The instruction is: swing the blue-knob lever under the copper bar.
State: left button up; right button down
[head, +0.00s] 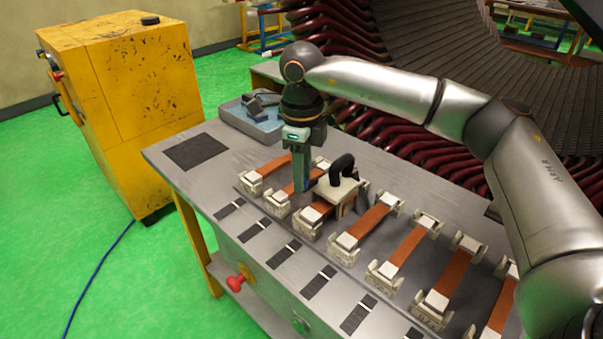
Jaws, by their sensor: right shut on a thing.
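Several copper bars lie in a row across white end clamps on the grey workbench (225,160). My right gripper (301,188) points straight down at the second copper bar (290,187) from the left. Its fingers are shut at that bar, with a small bit of blue (306,181) showing at the fingertips, apparently the lever's blue knob. The rest of the lever is hidden behind the fingers, so I cannot tell its angle or whether it lies under the bar. My left gripper is not in view.
A pale block with a black arched handle (342,167) stands just right of my right gripper. A grey-blue tray (252,121) with dark parts sits at the bench's back left. A yellow cabinet (125,95) stands left. The large stator (470,70) rises behind the bench.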

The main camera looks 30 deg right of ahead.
aim_at(327, 194)
jog(key=n, duration=0.2)
jog(key=s+n, duration=0.1)
jog(key=n, duration=0.1)
jog(key=shift+s+d, duration=0.1)
jog(key=shift+d, duration=0.3)
jog(key=n, duration=0.2)
jog(key=s+d+n, duration=0.1)
jog(key=n, duration=0.1)
jog(key=shift+d, duration=0.1)
jog(key=n, duration=0.2)
jog(key=d+n, duration=0.1)
jog(key=n, duration=0.1)
jog(key=shift+s+d, duration=0.1)
jog(key=shift+s, duration=0.05)
jog(key=shift+d+n, duration=0.35)
jog(key=shift+n, duration=0.6)
jog(key=shift+d+n, duration=0.3)
jog(key=shift+n, duration=0.65)
jog(key=c, duration=0.6)
grip_release()
jog(key=shift+c, duration=0.2)
